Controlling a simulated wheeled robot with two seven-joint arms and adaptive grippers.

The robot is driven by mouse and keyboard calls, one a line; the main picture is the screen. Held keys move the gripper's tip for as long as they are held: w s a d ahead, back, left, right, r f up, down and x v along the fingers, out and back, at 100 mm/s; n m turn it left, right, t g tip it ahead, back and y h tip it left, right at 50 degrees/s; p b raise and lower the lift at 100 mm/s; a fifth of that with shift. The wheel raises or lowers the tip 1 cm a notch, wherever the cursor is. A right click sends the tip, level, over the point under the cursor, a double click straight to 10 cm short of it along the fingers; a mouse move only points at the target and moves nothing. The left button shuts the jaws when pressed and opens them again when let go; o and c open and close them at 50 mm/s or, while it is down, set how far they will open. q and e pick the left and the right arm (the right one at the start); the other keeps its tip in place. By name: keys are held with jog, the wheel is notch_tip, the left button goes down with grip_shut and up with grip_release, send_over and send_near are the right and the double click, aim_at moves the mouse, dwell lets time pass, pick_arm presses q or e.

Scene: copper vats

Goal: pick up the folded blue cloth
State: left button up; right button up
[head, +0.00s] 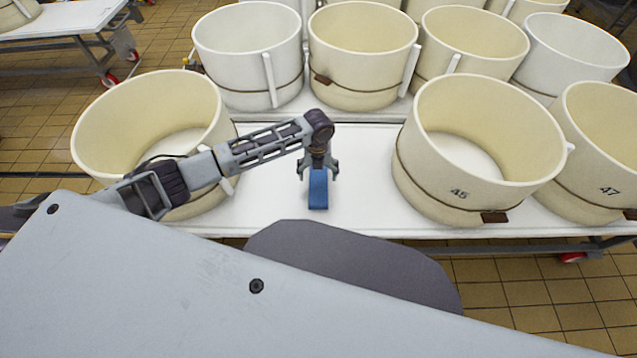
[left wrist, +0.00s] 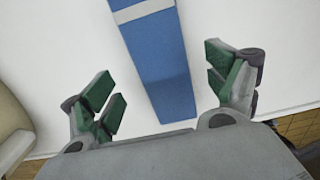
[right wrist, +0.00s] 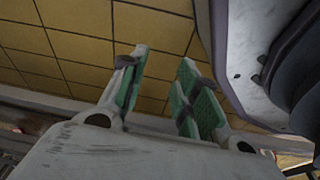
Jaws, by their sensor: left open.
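The folded blue cloth (head: 318,190) is a narrow blue strip lying on the white table, between two cream vats in the head view. In the left wrist view the cloth (left wrist: 160,65) runs between the fingers and has a pale stripe across its far part. My left gripper (head: 318,172) is open above the cloth's far end, pointing down; its fingers (left wrist: 165,90) stand on either side of the cloth with gaps. My right gripper (right wrist: 165,85) shows only in its own wrist view, empty, its green pads apart, with tiled floor beyond.
A cream vat (head: 148,115) stands left of the cloth, partly behind my left arm. A vat marked 45 (head: 470,180) stands to the right. More vats (head: 362,55) line the back. The white table (head: 362,165) is bare around the cloth.

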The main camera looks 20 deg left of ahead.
aim_at(318, 179)
pick_arm(q)
jog(key=shift+f, duration=0.55)
jog(key=shift+d+f+b, duration=0.15)
jog(key=shift+f+b, duration=0.2)
jog(key=shift+f, duration=1.2)
pick_arm(e)
jog(key=w+r, duration=0.1)
jog(key=w+a+r, duration=0.1)
jog(key=shift+a+r, duration=0.15)
jog(key=shift+r, duration=0.25)
pick_arm(q)
jog(key=shift+c, duration=0.5)
jog(key=c, duration=1.2)
